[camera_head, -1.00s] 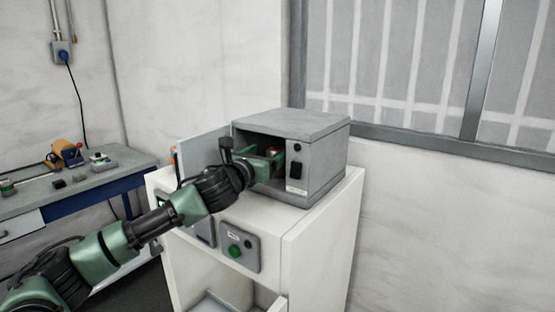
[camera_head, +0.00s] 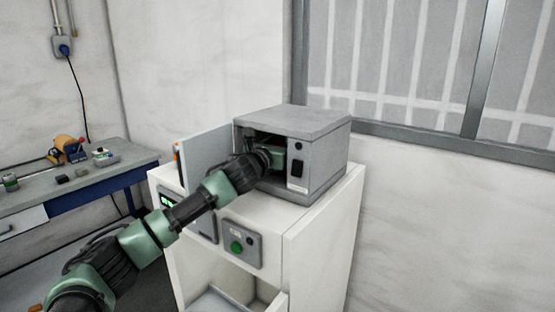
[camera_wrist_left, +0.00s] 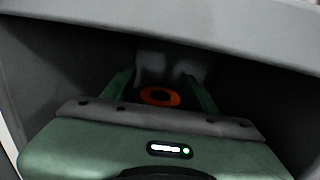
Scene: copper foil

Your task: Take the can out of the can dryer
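The can dryer (camera_head: 325,165) is a grey box with its door (camera_head: 205,152) open to the left. My left gripper (camera_wrist_left: 160,80) is inside its dark chamber. In the left wrist view its two green fingers stand apart, one on each side of the can (camera_wrist_left: 173,101). The can shows as an orange ring with a dark centre, with a gap to each finger. In the head view the left gripper (camera_head: 277,160) is mostly hidden by the wrist and the dryer's front. My right gripper is not in view.
The dryer stands on a white cabinet (camera_head: 320,235) with a control panel and green button (camera_head: 237,247). The chamber's upper edge (camera_wrist_left: 190,25) runs close above the gripper. A workbench (camera_head: 90,180) with tools stands at left.

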